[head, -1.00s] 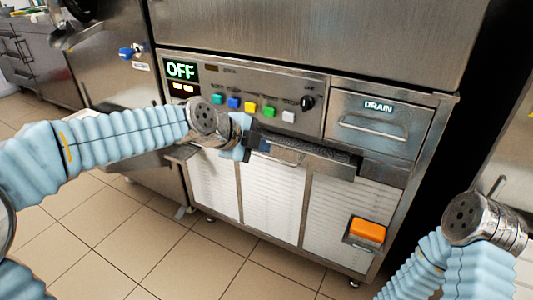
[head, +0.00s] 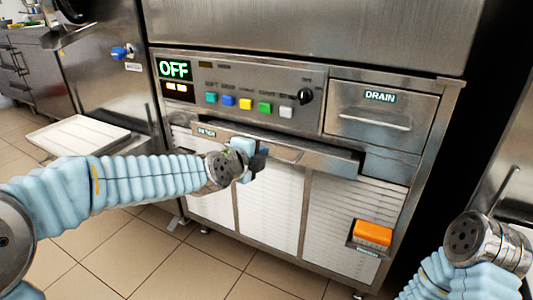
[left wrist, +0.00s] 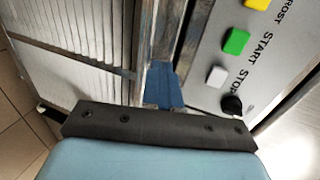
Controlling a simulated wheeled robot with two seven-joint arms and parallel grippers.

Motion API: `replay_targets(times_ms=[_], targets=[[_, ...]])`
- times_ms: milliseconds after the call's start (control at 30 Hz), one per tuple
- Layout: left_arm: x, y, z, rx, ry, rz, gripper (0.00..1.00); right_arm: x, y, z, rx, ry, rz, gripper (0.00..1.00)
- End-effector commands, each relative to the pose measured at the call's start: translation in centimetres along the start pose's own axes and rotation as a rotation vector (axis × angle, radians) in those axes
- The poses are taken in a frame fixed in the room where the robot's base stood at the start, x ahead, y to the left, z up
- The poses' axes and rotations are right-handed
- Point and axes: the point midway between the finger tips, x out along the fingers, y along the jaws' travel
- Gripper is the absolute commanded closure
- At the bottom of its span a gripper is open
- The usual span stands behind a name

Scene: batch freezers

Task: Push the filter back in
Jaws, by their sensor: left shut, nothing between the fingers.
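The filter drawer (head: 325,155) is a long steel front with a FILTER label and a handle, below the freezer's control panel. It stands out a little from the machine, and a dark strip shows along its top edge. My left gripper (head: 258,160) is shut and empty in front of the drawer, close to its handle. I cannot tell whether it touches. In the left wrist view its blue fingertips (left wrist: 163,85) are together beside the steel front. My right wrist is at the lower right of the head view, with its fingers out of sight.
The control panel (head: 235,90) with coloured buttons and an OFF display is just above the drawer. A DRAIN drawer (head: 385,115) is at its right. White louvred panels (head: 270,200) and an orange pedal (head: 373,233) are below. A white tray (head: 75,137) juts out at left.

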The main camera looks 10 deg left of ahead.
Motion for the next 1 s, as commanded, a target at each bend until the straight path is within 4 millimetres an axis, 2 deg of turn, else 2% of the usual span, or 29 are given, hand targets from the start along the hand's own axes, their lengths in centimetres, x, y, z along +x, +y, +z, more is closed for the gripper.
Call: replay_targets(times_ms=[100, 200, 667, 867, 1000], targets=[[1.7, -0.6, 0.0, 0.000, 0.001, -0.001, 1.00, 0.2, 0.0, 0.0, 0.000, -0.001, -0.001, 0.17], [2.6, -0.9, -0.1, 0.000, 0.001, 0.000, 1.00, 0.3, 0.0, 0.0, -0.001, -0.001, -0.001, 0.17], [3.2, -1.3, -0.1, 0.000, 0.001, -0.001, 1.00, 0.2, 0.0, 0.0, -0.001, -0.001, -0.001, 0.17], [5.3, -2.1, -0.1, 0.000, 0.001, 0.001, 1.00, -0.9, -0.3, -0.1, 0.000, 0.001, 0.001, 0.17], [5.6, -2.0, 0.0, -0.001, 0.001, -0.001, 1.00, -0.8, -0.2, -0.1, 0.000, 0.002, 0.001, 0.17]])
